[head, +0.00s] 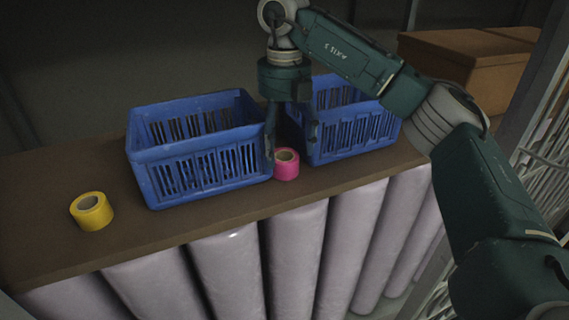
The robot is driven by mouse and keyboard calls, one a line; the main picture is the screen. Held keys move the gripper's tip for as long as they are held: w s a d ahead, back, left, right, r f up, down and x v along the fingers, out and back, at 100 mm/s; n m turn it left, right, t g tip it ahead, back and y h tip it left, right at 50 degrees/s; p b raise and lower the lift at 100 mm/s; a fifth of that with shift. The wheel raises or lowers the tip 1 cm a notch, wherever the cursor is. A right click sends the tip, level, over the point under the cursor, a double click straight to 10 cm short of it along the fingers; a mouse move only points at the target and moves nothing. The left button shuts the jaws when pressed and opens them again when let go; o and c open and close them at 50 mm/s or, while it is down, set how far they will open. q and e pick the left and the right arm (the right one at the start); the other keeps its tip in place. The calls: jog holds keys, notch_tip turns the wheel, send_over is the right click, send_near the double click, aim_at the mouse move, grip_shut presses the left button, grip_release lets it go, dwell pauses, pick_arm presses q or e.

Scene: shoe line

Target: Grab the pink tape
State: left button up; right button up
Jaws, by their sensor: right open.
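The pink tape (287,165) is a small roll on the brown shelf (110,250), near its front edge, between two blue baskets. My right gripper (292,148) points down from above, open, with its fingertips close to the roll. One finger is at the roll's left side and the other is above and to its right. I cannot tell whether either finger touches it. Nothing is held between the fingers. My left gripper is not in view.
A blue basket (213,171) stands left of the pink tape and another blue basket (355,137) stands right, leaving a narrow gap. A yellow tape roll (92,212) lies at the left. Brown boxes (470,58) are at the back right. Pale rolls (295,255) stand below the shelf.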

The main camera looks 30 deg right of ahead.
aim_at(285, 158)
notch_tip(285, 158, down, 4)
jog(key=shift+w+d+r+p, duration=0.1)
jog(key=shift+p, duration=0.35)
jog(key=c, duration=1.3)
jog(key=shift+o, duration=0.2)
